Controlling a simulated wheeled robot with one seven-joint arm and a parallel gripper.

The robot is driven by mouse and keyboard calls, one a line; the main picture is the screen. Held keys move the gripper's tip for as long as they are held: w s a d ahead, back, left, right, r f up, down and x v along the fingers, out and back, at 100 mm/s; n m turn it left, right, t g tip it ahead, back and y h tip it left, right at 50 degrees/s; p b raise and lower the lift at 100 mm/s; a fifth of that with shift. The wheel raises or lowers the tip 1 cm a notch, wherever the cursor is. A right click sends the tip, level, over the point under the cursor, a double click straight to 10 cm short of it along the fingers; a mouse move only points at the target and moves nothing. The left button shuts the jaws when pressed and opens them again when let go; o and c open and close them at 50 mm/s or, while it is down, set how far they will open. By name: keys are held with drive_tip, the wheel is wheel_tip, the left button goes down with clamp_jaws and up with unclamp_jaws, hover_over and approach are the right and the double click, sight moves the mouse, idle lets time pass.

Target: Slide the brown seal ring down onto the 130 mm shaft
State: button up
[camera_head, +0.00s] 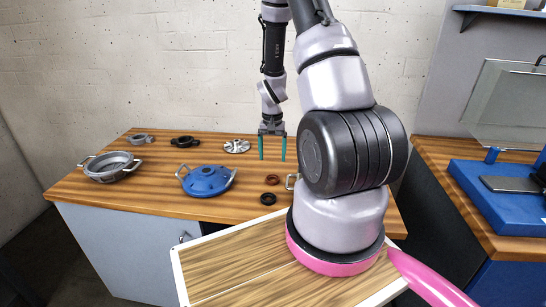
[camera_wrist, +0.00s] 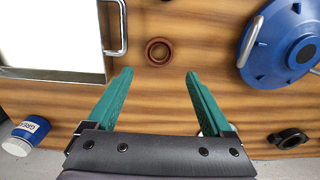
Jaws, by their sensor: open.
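The brown seal ring (camera_head: 272,180) lies flat on the wooden bench, just behind a black ring (camera_head: 268,199). In the wrist view the brown seal ring (camera_wrist: 158,52) shows as a reddish-brown ring with a dark centre, lying beyond the fingertips and between their lines. My gripper (camera_head: 272,152) has two green fingers pointing down, spread apart and empty; it hangs above the bench, further back than the ring. In the wrist view my gripper (camera_wrist: 160,73) is also open with nothing between the fingers. I cannot make out the 130 mm shaft in either view; my arm hides part of the bench.
A blue housing (camera_head: 207,180) with handles stands left of the ring. Grey and black parts, including a grey housing (camera_head: 110,167), sit further left and back. In the wrist view a white-topped tray (camera_wrist: 50,45) with a handle lies left, and a grease can (camera_wrist: 27,133) stands lower left.

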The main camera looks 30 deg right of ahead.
drive_tip(key=shift+s+f, duration=0.1)
drive_tip(key=shift+f, duration=4.4)
drive_tip(key=c, duration=1.1)
drive_tip(key=shift+r, duration=3.05)
